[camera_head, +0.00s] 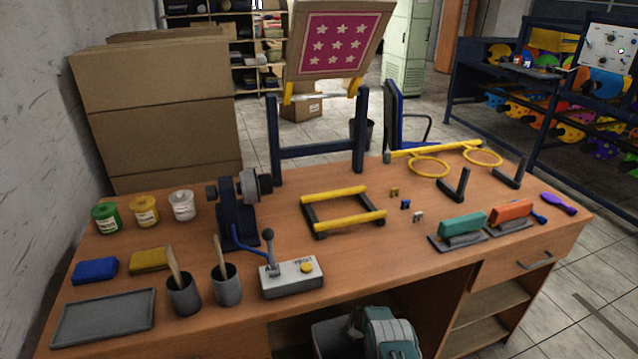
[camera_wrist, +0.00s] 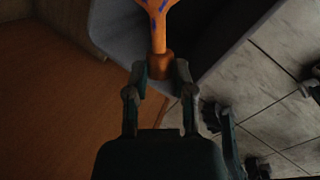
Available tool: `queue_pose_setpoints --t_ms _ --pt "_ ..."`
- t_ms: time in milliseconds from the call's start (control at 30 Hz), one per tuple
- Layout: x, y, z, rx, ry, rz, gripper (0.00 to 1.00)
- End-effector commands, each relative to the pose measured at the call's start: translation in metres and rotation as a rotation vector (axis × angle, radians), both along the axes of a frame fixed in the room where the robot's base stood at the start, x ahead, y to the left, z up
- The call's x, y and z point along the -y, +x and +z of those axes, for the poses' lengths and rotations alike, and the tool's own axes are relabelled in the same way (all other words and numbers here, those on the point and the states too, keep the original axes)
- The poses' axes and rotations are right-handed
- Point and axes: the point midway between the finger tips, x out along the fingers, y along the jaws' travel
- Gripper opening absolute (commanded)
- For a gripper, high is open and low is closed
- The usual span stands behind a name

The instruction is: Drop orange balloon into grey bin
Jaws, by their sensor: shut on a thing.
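The orange balloon (camera_wrist: 158,32) shows in the wrist view with blue print marks on it. Its neck is between the two fingertips of my gripper (camera_wrist: 160,72), which is shut on it. The upper part of the balloon is cut off by the frame's top edge. The grey bin (camera_wrist: 118,30) lies beyond and around the balloon in the wrist view, its inside in shadow. In the head view the grey bin (camera_head: 332,337) stands under the desk, partly covered by my teal arm part. The balloon cannot be seen in the head view.
The wooden desk (camera_head: 400,262) carries paint jars, cups, a lever box (camera_head: 290,278) and a yellow-barred frame (camera_head: 340,195). Open desk shelves (camera_head: 480,318) stand right of the bin. Tiled floor (camera_wrist: 272,65) lies right of the bin in the wrist view.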

Motion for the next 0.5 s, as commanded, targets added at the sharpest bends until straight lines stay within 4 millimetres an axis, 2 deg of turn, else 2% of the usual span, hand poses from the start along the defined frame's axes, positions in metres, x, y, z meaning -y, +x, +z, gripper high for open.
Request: queue_pose_setpoints --t_ms 367,400,467,500 --pt "0.0038 -0.0031 -0.0072 0.001 0.000 0.000 0.00" --pt "0.0035 -0.0032 -0.0072 0.002 0.000 0.001 0.37" --pt "0.0030 -0.0033 -0.0072 0.001 -0.001 0.001 0.63" --pt "0.0029 -0.0032 -0.0072 0.001 -0.001 0.001 0.72"
